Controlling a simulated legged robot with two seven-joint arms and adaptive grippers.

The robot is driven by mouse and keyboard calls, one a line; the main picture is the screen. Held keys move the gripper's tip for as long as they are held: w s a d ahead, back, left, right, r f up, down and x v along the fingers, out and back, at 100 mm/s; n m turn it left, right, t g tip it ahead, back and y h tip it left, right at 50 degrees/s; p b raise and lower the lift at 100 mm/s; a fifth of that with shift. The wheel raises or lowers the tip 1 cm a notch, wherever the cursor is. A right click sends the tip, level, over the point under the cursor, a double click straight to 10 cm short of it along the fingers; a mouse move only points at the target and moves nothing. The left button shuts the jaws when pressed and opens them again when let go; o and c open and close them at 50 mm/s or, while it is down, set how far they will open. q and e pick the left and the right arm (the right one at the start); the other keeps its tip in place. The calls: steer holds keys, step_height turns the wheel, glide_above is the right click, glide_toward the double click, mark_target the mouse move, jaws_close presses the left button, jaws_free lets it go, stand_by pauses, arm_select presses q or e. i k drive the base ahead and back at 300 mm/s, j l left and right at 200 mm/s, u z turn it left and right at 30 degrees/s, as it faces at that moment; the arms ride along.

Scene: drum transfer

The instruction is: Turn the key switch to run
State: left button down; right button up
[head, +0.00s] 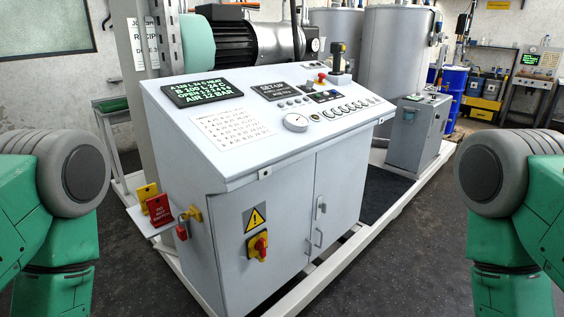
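A grey control cabinet (262,220) with a sloped console top (225,150) stands in the middle of the head view. A row of small buttons and switches (345,110) runs along the right part of the console. I cannot tell which of these small controls is the key switch. A red-and-yellow rotary switch (257,246) sits on the cabinet's front, below a yellow warning sign (254,217). Neither gripper is in view; only green and grey links of my two arms show at the left and right edges.
The console also carries a green-text display (202,92), a second screen (275,91), a gauge (295,122), a red mushroom button (321,77) and a joystick (338,58). The dark floor in front is clear.

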mark_target(309, 83)
steer(key=i+l, duration=0.2)
steer(key=l, duration=0.2)
steer(key=i+l+u, duration=0.1)
steer(key=l, duration=0.25)
steer(key=i+l, duration=0.3)
steer(key=i+l+u, duration=0.1)
steer(key=l, duration=0.25)
steer(key=i+l, duration=0.25)
steer(key=i+l+u, duration=0.15)
steer(key=l, duration=0.3)
steer(key=i+l, duration=0.15)
steer(key=l, duration=0.2)
steer(key=i+l+u, duration=0.15)
steer(key=l, duration=0.25)
steer(key=i+l, duration=0.15)
steer(key=l, duration=0.2)
steer(key=i+l+u, duration=0.15)
steer(key=l, duration=0.25)
